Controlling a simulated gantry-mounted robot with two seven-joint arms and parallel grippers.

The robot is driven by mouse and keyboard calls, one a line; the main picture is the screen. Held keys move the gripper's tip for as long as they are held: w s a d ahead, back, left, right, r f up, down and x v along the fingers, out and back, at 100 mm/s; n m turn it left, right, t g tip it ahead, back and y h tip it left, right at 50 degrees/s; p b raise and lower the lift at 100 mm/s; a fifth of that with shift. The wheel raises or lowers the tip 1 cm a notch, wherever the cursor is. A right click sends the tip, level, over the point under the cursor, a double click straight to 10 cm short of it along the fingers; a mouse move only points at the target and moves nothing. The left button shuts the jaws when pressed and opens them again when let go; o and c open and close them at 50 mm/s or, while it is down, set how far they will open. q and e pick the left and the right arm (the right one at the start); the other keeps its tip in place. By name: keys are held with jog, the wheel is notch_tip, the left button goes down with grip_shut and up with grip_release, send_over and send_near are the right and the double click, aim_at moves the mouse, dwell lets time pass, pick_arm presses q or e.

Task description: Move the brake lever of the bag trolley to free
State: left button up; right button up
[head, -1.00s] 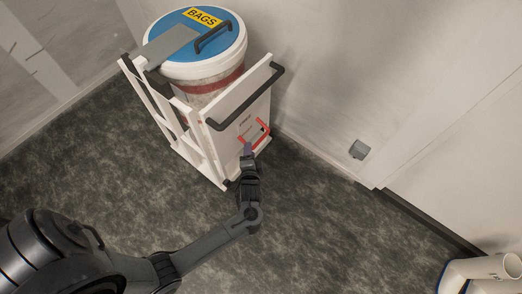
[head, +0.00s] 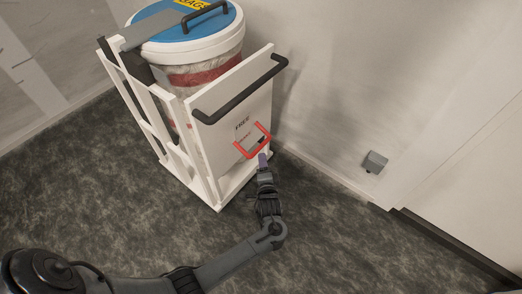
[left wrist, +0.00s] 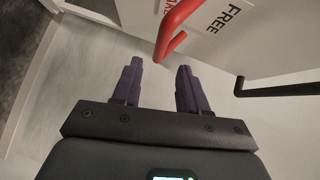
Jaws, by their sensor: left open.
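The bag trolley (head: 205,190) is white and stands on the dark floor against the wall. Its brake lever (head: 238,147) is a red U-shaped bar on the front panel, below the printed word FREE. In the left wrist view the lever (left wrist: 179,14) comes down from the top, and its bent lower end lies just ahead of the gap between my fingers. My left gripper (head: 263,157) has its purple fingers apart and empty, at the lower right of the lever. The fingers also show in the left wrist view (left wrist: 160,68). Contact cannot be told. My right gripper is out of view.
A black push handle (head: 240,90) crosses the panel's top above the lever. A bin (head: 195,50) with a blue BAGS lid stands on the trolley. A small grey box (head: 375,162) is on the wall at right. The floor in front is clear.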

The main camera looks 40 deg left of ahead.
aim_at(261, 145)
pick_arm(q)
jog(key=b+x, duration=0.4)
jog(key=x, duration=0.3)
jog(key=shift+w+a+f, duration=0.15)
jog(key=shift+w+a, duration=0.1)
jog(key=shift+w, duration=0.05)
jog(key=shift+w+a+b, duration=0.3)
jog(key=shift+w+a, duration=0.1)
grip_shut()
